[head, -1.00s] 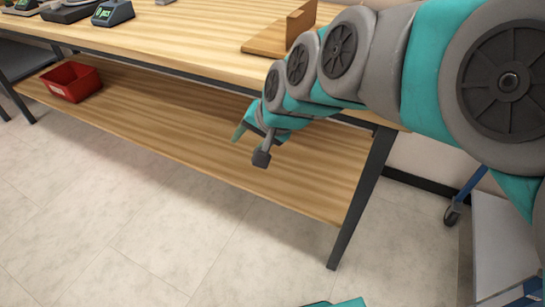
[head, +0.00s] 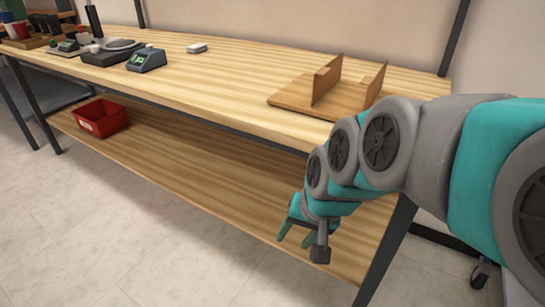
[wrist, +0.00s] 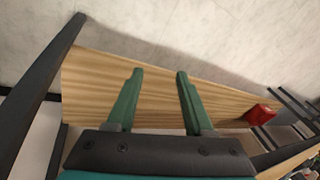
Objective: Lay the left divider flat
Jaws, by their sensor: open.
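Two upright wooden dividers stand on a wooden base board (head: 290,97) at the right of the tabletop. The left divider (head: 327,80) is upright, and the right divider (head: 374,86) stands beside it. My gripper (head: 294,238) hangs in front of the bench, below the tabletop and near the lower shelf, well apart from the dividers. In the wrist view its green fingers (wrist: 157,74) are spread with nothing between them. The wrist view shows neither divider.
A red bin (head: 102,118) sits at the left of the lower shelf (head: 190,165). A small device with a display (head: 147,60) and a scale-like device (head: 110,50) stand at the tabletop's left. A small white item (head: 197,47) lies at the back. The tabletop's middle is clear.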

